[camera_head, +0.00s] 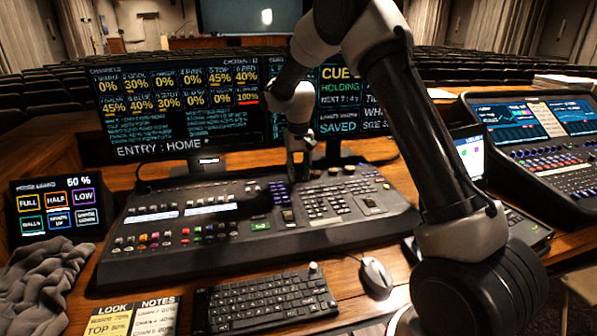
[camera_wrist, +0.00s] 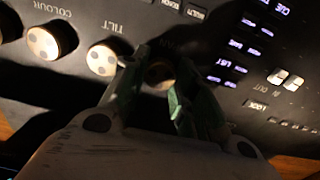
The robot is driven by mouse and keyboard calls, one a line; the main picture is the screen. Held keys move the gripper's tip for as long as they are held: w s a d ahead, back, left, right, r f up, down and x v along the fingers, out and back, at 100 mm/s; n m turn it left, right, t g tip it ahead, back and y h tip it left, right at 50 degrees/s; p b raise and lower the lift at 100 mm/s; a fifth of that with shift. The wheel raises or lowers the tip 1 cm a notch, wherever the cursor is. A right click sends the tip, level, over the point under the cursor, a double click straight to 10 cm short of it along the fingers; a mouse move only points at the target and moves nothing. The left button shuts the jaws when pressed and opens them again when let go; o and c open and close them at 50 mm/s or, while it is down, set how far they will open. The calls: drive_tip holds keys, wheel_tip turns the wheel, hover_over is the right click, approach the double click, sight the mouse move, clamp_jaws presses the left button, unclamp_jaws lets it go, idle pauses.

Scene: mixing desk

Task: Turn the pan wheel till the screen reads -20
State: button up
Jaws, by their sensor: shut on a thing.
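In the head view my gripper (camera_head: 298,172) points down at the back of the mixing console (camera_head: 185,265); the knob is hidden there. The left screen (camera_head: 180,108) shows channel percentages and "ENTRY : HOME". The right screen (camera_head: 348,101), partly behind my arm, shows "CUE", "HOLDING" and "SAVED". I can read no pan value on either.
The tilt wheel (camera_wrist: 102,60) and colour wheel (camera_wrist: 52,40) sit left of the pan wheel. Lit buttons (camera_wrist: 240,45) are to its right. A keyboard (camera_head: 265,300), a mouse (camera_head: 376,277) and a small touch panel (camera_head: 60,208) surround the console.

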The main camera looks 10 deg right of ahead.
sight(299, 174)
drive_tip(key=n, duration=0.5)
drive_tip(key=shift+n, duration=0.3)
idle(0.4)
drive_tip(key=o, duration=0.8)
wheel_tip(299, 174, up, 12)
